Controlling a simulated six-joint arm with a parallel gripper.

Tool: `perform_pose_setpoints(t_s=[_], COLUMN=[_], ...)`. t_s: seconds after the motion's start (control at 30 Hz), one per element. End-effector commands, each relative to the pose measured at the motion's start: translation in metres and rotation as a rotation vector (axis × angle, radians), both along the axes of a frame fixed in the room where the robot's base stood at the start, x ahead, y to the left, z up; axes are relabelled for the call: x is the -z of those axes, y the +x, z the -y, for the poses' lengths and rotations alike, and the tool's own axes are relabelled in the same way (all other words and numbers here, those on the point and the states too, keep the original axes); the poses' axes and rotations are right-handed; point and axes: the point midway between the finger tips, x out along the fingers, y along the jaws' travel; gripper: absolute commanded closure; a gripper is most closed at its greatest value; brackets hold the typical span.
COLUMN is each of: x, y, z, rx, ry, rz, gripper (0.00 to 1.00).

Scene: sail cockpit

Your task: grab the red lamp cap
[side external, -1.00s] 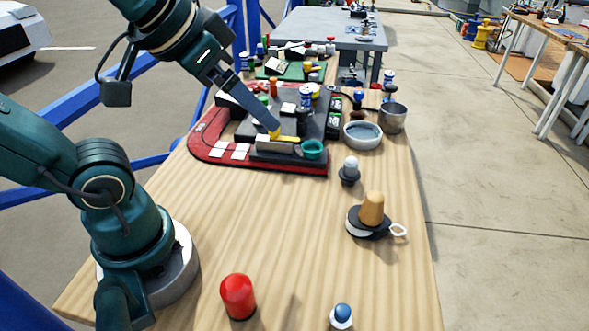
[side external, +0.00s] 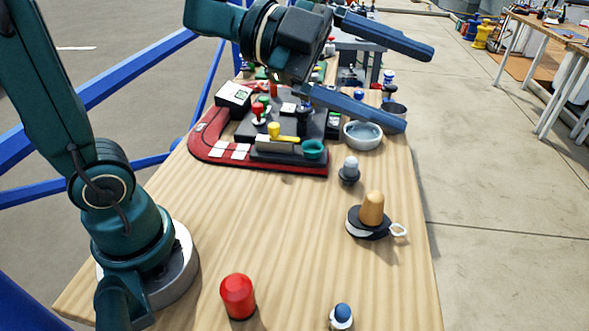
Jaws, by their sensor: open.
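A small blue-topped cap (side external: 342,314), an orange-tan knob on a dark round base (side external: 371,212) and a white-topped lamp (side external: 350,170) stand along the right. A grey bowl (side external: 363,135) and a red-edged tray (side external: 255,167) with several parts are farther back. The table middle (side external: 265,220) is clear.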

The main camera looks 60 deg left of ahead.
Motion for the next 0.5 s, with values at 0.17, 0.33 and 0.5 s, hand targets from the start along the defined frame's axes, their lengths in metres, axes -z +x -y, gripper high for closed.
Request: perform_pose_setpoints(t_s=[0.17, 0.33, 0.5], x=[0.042, 0.06, 0.067], y=[-0.066, -0.112, -0.148], z=[0.011, 0.001, -0.016], rx=[0.368, 0.579, 0.732], ry=[0.08, 0.128, 0.165], rz=[-0.217, -0.389, -0.544], gripper=[0.11, 0.11, 0.11])
